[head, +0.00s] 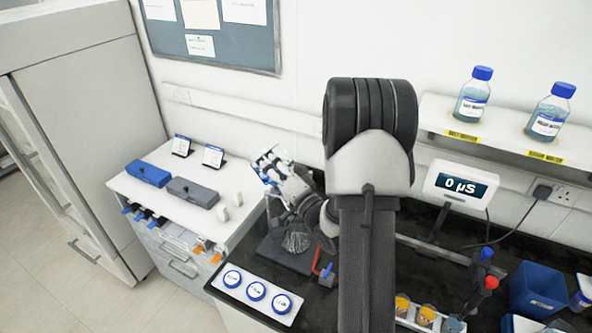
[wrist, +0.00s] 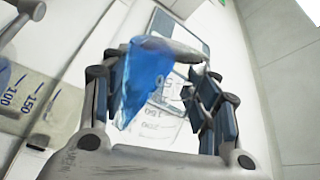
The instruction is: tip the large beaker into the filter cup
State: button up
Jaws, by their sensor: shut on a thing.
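My gripper (head: 284,180) is shut on the large beaker (head: 268,163), held over the right side of the white counter and partly hidden by my arm. In the wrist view my gripper (wrist: 163,82) has its fingers on both sides of the clear beaker (wrist: 165,122). The beaker is tilted, with blue liquid gathered on its left side and printed graduations. A clear vessel marked 100 and 150 (wrist: 30,103) shows at the left of the wrist view; I cannot tell whether it is the filter cup. No filter cup can be clearly made out in the head view.
A dark stand base (head: 283,256) with a wire mesh piece (head: 296,240) is below my gripper. Blue-lidded jars (head: 256,291) stand in front. A blue box (head: 148,173) and grey box (head: 192,191) lie on the white counter (head: 160,200). A meter (head: 460,187) reads 0 µS.

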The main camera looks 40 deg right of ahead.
jog(key=shift+m, duration=0.3)
jog(key=shift+s+d+r+m+p, duration=0.1)
jog(key=shift+d+r+m+p, duration=0.35)
jog(key=shift+m+p, duration=0.45)
jog(key=shift+f, duration=0.1)
jog(key=shift+a+p, duration=0.15)
jog(key=shift+p, duration=0.2)
jog(key=shift+r+m+h+p, duration=0.45)
jog(key=shift+r+m, duration=0.1)
jog(key=shift+m, duration=0.45)
jog(key=shift+d+f+m, duration=0.35)
jog(key=shift+d+m, duration=0.1)
jog(key=shift+m, duration=0.45)
